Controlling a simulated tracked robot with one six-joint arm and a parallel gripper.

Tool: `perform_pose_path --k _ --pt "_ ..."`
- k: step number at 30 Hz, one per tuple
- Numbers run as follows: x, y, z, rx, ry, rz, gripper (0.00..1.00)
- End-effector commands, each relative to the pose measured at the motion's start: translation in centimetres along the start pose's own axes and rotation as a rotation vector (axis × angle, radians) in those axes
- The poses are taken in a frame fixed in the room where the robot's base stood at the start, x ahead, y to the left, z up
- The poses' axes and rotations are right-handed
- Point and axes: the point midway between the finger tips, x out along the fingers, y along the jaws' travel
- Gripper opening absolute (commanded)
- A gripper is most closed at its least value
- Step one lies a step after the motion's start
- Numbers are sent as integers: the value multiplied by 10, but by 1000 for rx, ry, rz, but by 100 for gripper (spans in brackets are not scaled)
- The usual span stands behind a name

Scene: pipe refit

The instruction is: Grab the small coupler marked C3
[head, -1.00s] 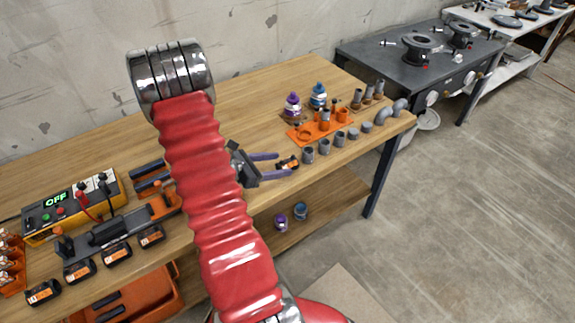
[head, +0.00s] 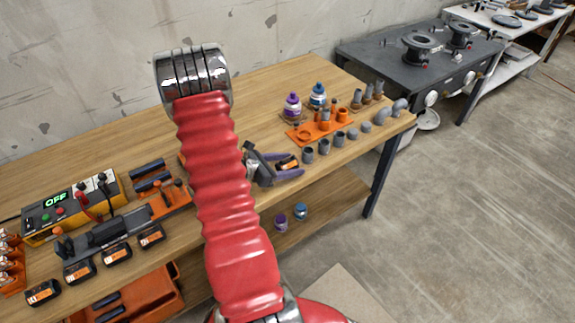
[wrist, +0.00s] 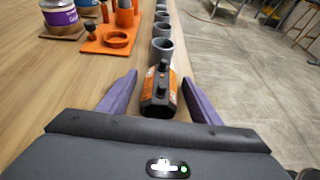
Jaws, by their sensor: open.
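Several small grey couplers stand in a row along the bench's front right edge; the nearest (head: 308,155) also shows in the wrist view (wrist: 163,49). No C3 marking is legible, so I cannot tell which one bears it. My gripper (head: 297,164) is open, low over the bench, to the left of the row. In the wrist view, its two purple fingers (wrist: 160,82) point along the row, with an orange and black block (wrist: 158,93) between them. The block is also partly visible in the head view (head: 287,163). I cannot tell whether the fingers touch it.
An orange holder (head: 303,136) with orange fittings lies behind the row. Purple (head: 292,105) and blue (head: 318,96) containers stand behind it. Grey elbows (head: 398,107) sit at the bench's right end. The front edge drops off beside the row.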

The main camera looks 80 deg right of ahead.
Motion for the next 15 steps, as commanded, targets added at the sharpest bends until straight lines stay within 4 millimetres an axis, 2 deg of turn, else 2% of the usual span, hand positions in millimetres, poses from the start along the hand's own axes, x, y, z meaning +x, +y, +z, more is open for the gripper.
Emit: perform_pose_path --k 8,15 --pt "0 0 0 0 0 0 58" --pt "0 0 0 0 0 0 41"
